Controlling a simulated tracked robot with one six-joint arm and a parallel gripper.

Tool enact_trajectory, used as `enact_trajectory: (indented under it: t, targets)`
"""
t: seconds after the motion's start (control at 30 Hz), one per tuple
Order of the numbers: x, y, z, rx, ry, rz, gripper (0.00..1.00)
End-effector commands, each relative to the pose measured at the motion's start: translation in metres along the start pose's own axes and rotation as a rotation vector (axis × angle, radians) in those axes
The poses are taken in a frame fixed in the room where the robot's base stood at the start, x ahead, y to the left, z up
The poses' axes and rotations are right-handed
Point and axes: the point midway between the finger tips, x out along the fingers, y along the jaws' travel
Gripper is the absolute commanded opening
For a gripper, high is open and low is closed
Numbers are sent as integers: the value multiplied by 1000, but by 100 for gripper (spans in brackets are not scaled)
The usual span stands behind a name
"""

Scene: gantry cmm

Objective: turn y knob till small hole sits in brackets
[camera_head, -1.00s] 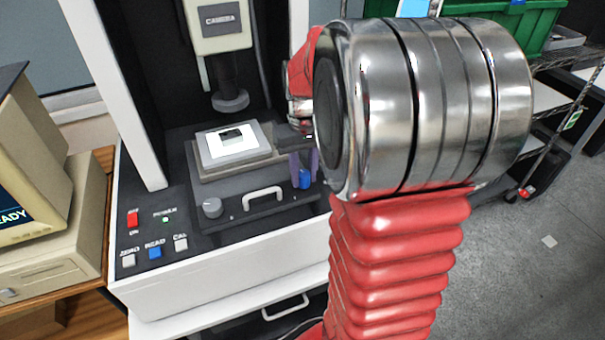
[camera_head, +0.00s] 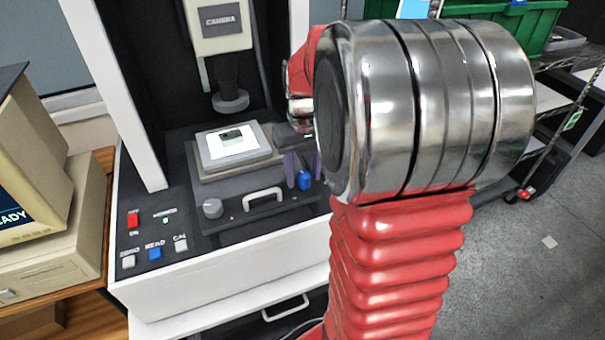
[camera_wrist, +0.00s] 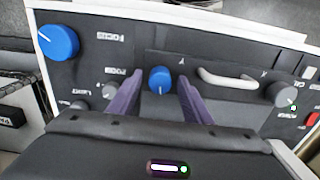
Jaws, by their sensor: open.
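The blue Y knob (camera_wrist: 160,80) is on the dark front panel, with a pale pointer mark facing down in the wrist view. It also shows in the head view (camera_head: 305,180). My gripper (camera_wrist: 159,88) is open, with one purple finger on each side of the knob. Gaps show between the knob and both fingers in the wrist view. The bright stage (camera_head: 233,145) under the camera head (camera_head: 219,22) carries a small dark part (camera_head: 231,134). The monitor (camera_head: 20,205) is cut off at the left edge and shows "READY"; no hole or brackets are visible there.
A pale handle (camera_wrist: 228,79) and a grey knob (camera_wrist: 287,94) sit beside the Y knob. A larger blue knob (camera_wrist: 58,42) is at the wrist view's left. A red switch (camera_head: 133,218) and several buttons are on the console. A green bin (camera_head: 520,25) stands behind my arm.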

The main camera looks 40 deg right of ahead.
Motion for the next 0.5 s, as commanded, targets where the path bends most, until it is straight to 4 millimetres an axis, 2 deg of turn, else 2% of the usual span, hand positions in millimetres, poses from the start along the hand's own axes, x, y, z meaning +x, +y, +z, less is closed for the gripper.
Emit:
enact_trajectory:
  t: [0.17,0.5]
  targets:
    - [-20,0,-1,0,3,1,45]
    - [-78,0,-1,0,5,1,45]
